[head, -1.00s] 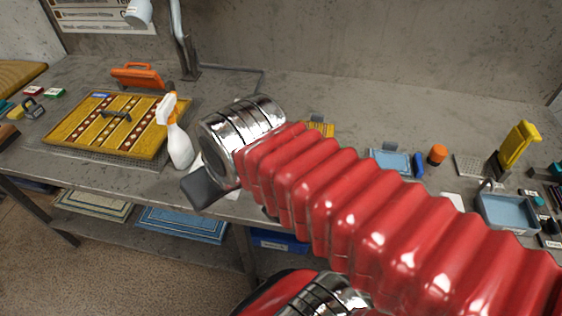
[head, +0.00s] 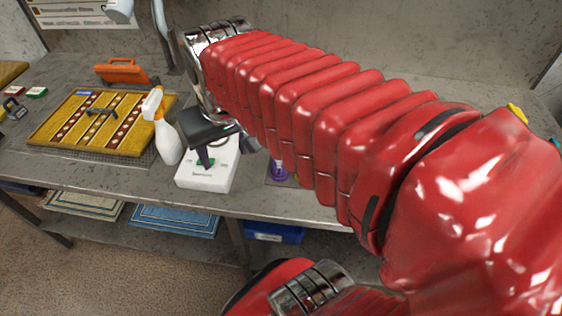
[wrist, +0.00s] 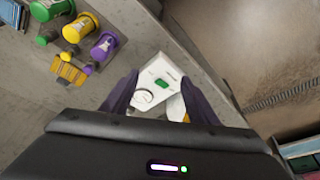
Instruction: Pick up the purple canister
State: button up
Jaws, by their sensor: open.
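In the head view only a bit of purple (head: 278,170) shows below my arm, which hides the rest. My gripper (wrist: 160,76) is open, with its two dark purple fingers over a white box (wrist: 168,70) in the wrist view. It is apart from the purple canister, which lies to the left of the fingers. It also shows in the head view (head: 206,160).
The white box has a green switch and stands near the bench's front edge. A white spray bottle (head: 167,140) stands just left of it. A yellow patterned rug (head: 75,130) lies on a mesh at the left. A small yellow brush-like item (wrist: 70,73) is near the canisters.

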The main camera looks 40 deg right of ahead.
jog(key=w+d+m+g, duration=0.1)
jog(key=d+m+g, duration=0.2)
jog(key=d, duration=1.2)
jog(key=shift+d+f+m+g+y, duration=0.15)
jog(key=shift+d+m+g+y, duration=0.2)
jog(key=shift+m, duration=0.65)
jog(key=shift+a+f, duration=0.1)
send_near(279, 170)
jog(key=shift+w+d, duration=0.6)
jog(key=shift+f, duration=0.15)
jog(key=shift+d+f, duration=0.1)
jog(key=shift+f, duration=1.15)
jog(key=shift+d+f, duration=0.15)
jog(key=shift+f, duration=1.15)
